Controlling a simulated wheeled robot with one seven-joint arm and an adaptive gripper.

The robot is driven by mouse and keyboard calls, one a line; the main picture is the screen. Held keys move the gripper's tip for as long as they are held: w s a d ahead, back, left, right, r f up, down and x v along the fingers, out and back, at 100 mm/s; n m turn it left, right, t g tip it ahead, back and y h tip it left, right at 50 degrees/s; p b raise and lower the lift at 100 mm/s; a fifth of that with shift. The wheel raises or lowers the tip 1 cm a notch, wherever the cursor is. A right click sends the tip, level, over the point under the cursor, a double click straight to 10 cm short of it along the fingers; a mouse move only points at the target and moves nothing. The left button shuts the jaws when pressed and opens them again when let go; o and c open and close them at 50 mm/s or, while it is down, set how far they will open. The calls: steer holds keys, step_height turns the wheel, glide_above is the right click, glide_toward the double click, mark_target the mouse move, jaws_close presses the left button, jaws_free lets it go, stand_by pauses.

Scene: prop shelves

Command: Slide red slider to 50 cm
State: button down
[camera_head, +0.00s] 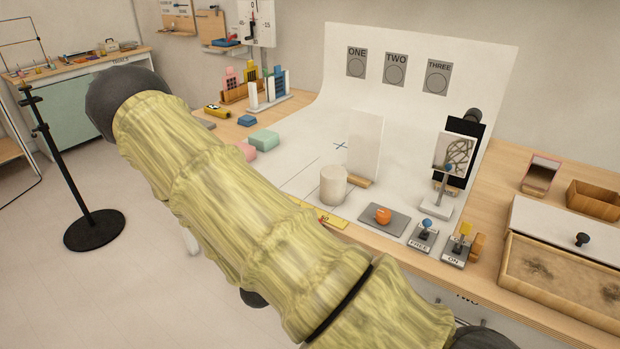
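A yellow strip that looks like a ruler (334,219) lies near the front edge of the table, partly hidden behind my arm. A small red mark or part shows at its visible end, too small to tell whether it is the red slider. No 50 cm mark can be read. My arm, in a yellow-green sleeve, crosses the view from lower right to upper left and covers part of the table front. My gripper is not visible, so its distance from the ruler and its state cannot be seen.
A white cylinder (333,185) and a grey pad with an orange ball (382,215) stand near the ruler. Two small switches (424,235) are to the right. A wooden box (566,279) is at far right. A black stand (93,230) is on the floor left.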

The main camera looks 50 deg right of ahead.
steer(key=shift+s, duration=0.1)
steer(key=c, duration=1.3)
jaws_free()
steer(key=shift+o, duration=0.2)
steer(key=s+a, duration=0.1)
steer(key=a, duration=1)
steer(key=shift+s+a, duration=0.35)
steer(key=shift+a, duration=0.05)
